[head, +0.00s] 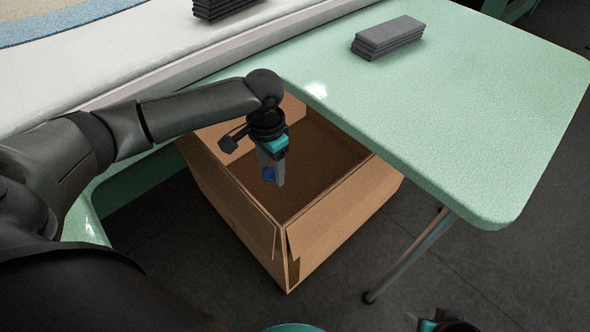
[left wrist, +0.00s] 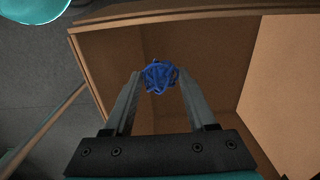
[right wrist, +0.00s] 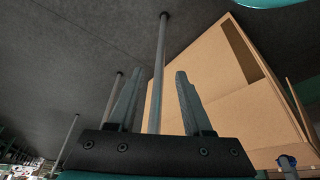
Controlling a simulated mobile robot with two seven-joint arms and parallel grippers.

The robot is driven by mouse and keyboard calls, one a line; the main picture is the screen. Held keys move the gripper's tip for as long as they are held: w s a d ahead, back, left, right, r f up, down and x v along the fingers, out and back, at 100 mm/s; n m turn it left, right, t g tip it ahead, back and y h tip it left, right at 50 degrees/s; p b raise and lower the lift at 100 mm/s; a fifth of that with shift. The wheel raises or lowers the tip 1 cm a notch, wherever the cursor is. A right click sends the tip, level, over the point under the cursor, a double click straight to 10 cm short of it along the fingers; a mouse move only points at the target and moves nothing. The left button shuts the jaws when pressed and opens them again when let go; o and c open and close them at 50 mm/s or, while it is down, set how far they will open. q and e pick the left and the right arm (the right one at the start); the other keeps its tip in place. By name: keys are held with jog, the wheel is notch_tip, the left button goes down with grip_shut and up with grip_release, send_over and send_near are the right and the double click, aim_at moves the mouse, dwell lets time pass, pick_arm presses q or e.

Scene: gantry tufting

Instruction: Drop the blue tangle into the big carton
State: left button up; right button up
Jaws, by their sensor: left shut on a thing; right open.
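The blue tangle (head: 268,173) is a small knot of blue strands. It is held between the fingertips of my left gripper (head: 274,178), which points down over the open big carton (head: 340,222). In the left wrist view the tangle (left wrist: 160,75) sits between the two fingers, with the carton's brown interior (left wrist: 215,55) behind it. The carton is brown cardboard and stands on the floor. My right gripper (right wrist: 156,80) is open and empty, low and to the right of the carton; only a bit of it shows at the bottom of the head view.
A pale green table (head: 465,105) overlaps the carton's far right side, with a metal leg (head: 405,255) beside the carton. A stack of grey slabs (head: 388,37) lies on it. A white surface (head: 150,55) runs along the back left. Dark floor (head: 400,290) is around the carton.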

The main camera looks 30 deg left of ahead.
pick_arm(q)
jog(key=shift+f+b, duration=0.35)
jog(key=shift+f, duration=0.05)
pick_arm(e)
jog(key=shift+r, duration=1.15)
pick_arm(q)
jog(key=o, duration=1.4)
jog(key=shift+r, duration=0.1)
jog(key=shift+r, duration=0.15)
notch_tip(320, 180, up, 6)
jog(key=p, duration=0.3)
jog(key=shift+f+p, duration=0.2)
jog(key=shift+p, duration=0.1)
jog(key=shift+r+p, duration=2.4)
jog(key=shift+r, duration=2.2)
pick_arm(e)
jog(key=s+d+f+g, duration=0.1)
jog(key=s+f, duration=0.2)
jog(key=f, duration=0.5)
jog(key=s+d+f, duration=0.1)
jog(key=s+f, duration=0.2)
jog(key=f, duration=0.5)
jog(key=shift+d+f+g, duration=0.2)
jog(key=shift+d+g, duration=0.05)
jog(key=shift+g, duration=0.15)
